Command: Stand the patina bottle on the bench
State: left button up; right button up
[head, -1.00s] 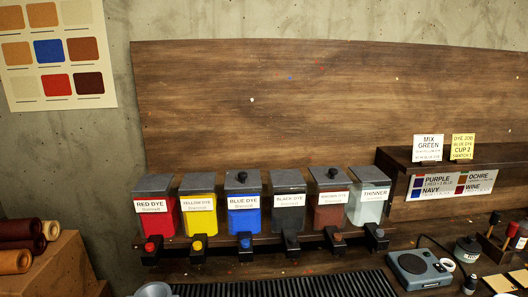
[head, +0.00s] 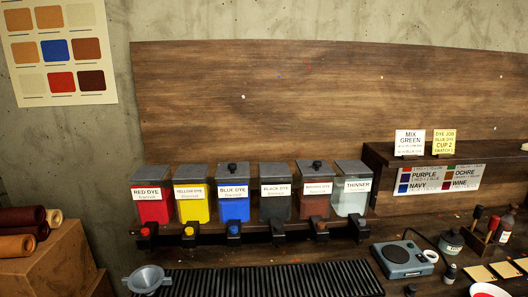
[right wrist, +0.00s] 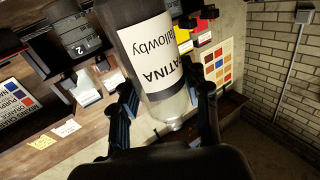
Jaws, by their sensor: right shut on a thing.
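The patina bottle (right wrist: 150,62) is a grey bottle with a white label. It fills the middle of the right wrist view, where the label reads upside down. My right gripper (right wrist: 166,92) is shut on it, with one dark finger on each side. The bottle is held in the air and its far end is cut off by the frame's top edge. The bench (head: 300,252) shows in the head view, below a row of dye dispensers. Neither gripper shows in the head view, and my left gripper is in no view.
A black grate (head: 265,280) covers the bench front, with a grey funnel cup (head: 146,279) at its left. A scale (head: 402,259), jars (head: 451,241) and a white-and-red dish (head: 486,290) crowd the right. Dispensers (head: 233,203) and a raised shelf (head: 430,160) stand behind.

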jog(key=r+m+t+h, duration=0.1)
jog(key=r+h, duration=0.1)
jog(key=s+r+m+t+h+b, duration=0.1)
jog(key=r+m+h, duration=0.1)
jog(key=shift+s+a+r, duration=0.2)
jog(key=shift+r, duration=0.05)
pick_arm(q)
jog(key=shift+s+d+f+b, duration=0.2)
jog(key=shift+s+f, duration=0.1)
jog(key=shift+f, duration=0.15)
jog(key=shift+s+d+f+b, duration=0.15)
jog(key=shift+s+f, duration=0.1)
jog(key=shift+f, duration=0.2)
pick_arm(e)
jog(key=d+r+m+h, duration=0.1)
jog(key=h, duration=0.1)
jog(key=d+m+h, duration=0.1)
jog(key=d, duration=0.1)
jog(key=s+d+r+m+h, duration=0.1)
jog(key=d+h, duration=0.1)
jog(key=shift+r+t+h, duration=0.3)
jog(key=shift+r+t, duration=0.05)
jog(key=shift+t, duration=0.05)
